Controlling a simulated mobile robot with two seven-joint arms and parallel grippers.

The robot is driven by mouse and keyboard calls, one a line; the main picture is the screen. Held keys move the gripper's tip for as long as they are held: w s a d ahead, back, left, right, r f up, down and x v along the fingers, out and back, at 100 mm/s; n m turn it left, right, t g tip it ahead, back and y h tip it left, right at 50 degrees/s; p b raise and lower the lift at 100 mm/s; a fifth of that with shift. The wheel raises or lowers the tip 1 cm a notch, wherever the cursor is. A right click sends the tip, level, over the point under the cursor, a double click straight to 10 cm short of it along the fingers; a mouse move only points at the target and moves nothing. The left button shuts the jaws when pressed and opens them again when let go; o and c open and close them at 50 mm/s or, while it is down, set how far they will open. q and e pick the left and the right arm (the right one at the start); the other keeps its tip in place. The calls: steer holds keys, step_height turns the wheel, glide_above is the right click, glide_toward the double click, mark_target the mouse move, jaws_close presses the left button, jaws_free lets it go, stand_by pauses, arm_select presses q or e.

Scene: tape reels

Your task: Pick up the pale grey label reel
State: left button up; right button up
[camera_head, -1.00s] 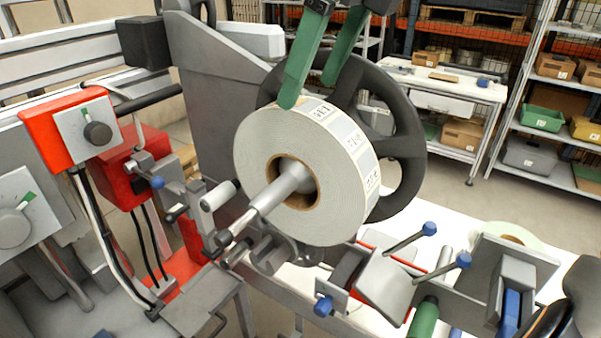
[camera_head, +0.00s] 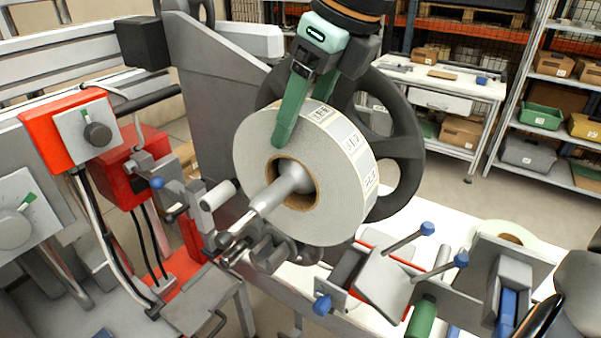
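The pale grey label reel (camera_head: 335,205) hangs upright on a grey spindle (camera_head: 272,195) that passes through its brown core, in the head view. Its rim carries printed labels. My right gripper (camera_head: 304,118) comes down from above, astride the reel's top edge. One green finger lies in front of the near face. The other goes down behind the reel, where its tip is hidden. I cannot tell whether both fingers press on the reel. My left gripper is not in view.
A dark spoked wheel (camera_head: 407,140) stands close behind the reel. A grey panel rises left of it, near red control boxes (camera_head: 58,140). Blue-knobbed levers (camera_head: 428,229) stand below right. Another pale reel (camera_head: 528,234) shows partly at right. Shelves stand at the back.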

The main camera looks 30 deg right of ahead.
jaws_close()
stand_by(0.3)
steer(key=shift+r, duration=0.15)
stand_by(0.3)
